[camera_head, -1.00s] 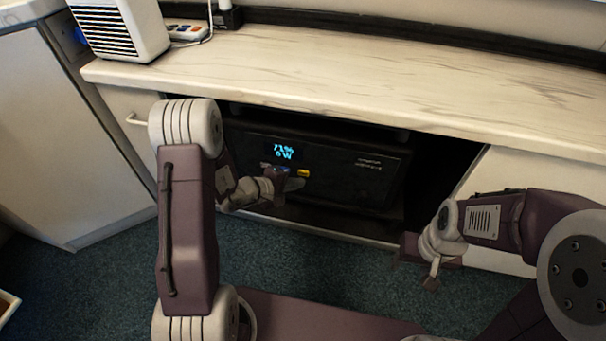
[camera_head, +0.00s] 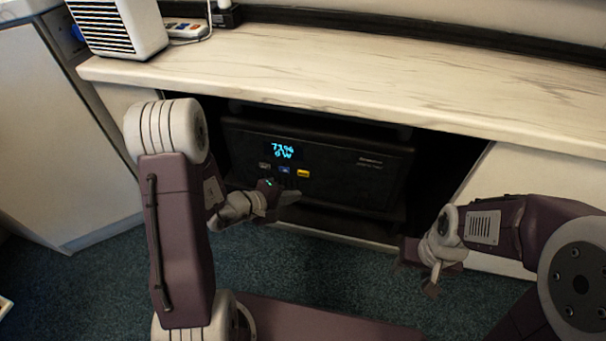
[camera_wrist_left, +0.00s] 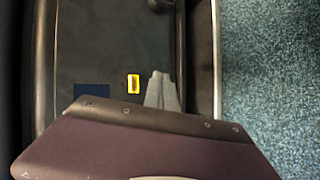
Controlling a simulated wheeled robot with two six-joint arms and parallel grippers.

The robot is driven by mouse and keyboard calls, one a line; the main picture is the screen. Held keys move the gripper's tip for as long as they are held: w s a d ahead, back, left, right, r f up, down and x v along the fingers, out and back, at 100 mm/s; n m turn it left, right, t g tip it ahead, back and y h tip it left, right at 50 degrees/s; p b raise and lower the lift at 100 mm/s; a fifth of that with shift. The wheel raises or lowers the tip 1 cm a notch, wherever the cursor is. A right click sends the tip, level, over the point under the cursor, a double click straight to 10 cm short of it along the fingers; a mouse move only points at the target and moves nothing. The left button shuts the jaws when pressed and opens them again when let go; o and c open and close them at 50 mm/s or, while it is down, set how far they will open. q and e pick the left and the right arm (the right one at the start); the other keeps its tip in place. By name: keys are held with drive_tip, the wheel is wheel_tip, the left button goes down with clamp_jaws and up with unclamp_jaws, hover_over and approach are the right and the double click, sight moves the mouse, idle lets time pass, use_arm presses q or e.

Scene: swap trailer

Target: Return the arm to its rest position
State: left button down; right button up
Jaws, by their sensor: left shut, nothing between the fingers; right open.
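My left gripper (camera_head: 284,197) is shut and empty, in front of the lower part of a black power unit in the head view. In the left wrist view its closed fingertips (camera_wrist_left: 162,92) point toward the dark front of the unit, near a yellow button (camera_wrist_left: 134,84). My left arm is bent in front of the cabinet opening. My right gripper (camera_head: 434,285) is open and empty, low in front of the white cabinet panel at the right.
The black power unit (camera_head: 345,170) sits in the opening under a marble-look counter (camera_head: 330,80), its display (camera_head: 283,150) lit. A white louvred box (camera_head: 118,28) stands on the counter.

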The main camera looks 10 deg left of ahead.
use_arm(q)
drive_tip(key=s+d+r+m+g+h+p, duration=0.25)
drive_tip(key=d+r+m+p, duration=0.2)
drive_tip(key=r, duration=0.35)
drive_tip(key=s+d+r+m+g+h+p, duration=0.1)
drive_tip(key=s+d+r+m+p, duration=0.25)
drive_tip(key=d+r, duration=0.35)
drive_tip(key=s+a+r+m+g+y+p, duration=0.1)
drive_tip(key=s+a+m+g+y+p, duration=0.15)
drive_tip(key=s, duration=0.35)
drive_tip(key=s+a+m+g+y+p, duration=0.1)
drive_tip(key=s+m+g+p, duration=0.15)
drive_tip(key=s, duration=0.25)
drive_tip(key=w+a+f+y, duration=0.1)
drive_tip(key=a+f+y, duration=0.1)
drive_tip(key=a+y, duration=0.75)
wheel_tip(320, 180, up, 38)
drive_tip(key=a+n+h+p, duration=0.1)
drive_tip(key=a+h+p, duration=0.1)
drive_tip(key=p, duration=3.5)
drive_tip(key=shift+h, duration=0.45)
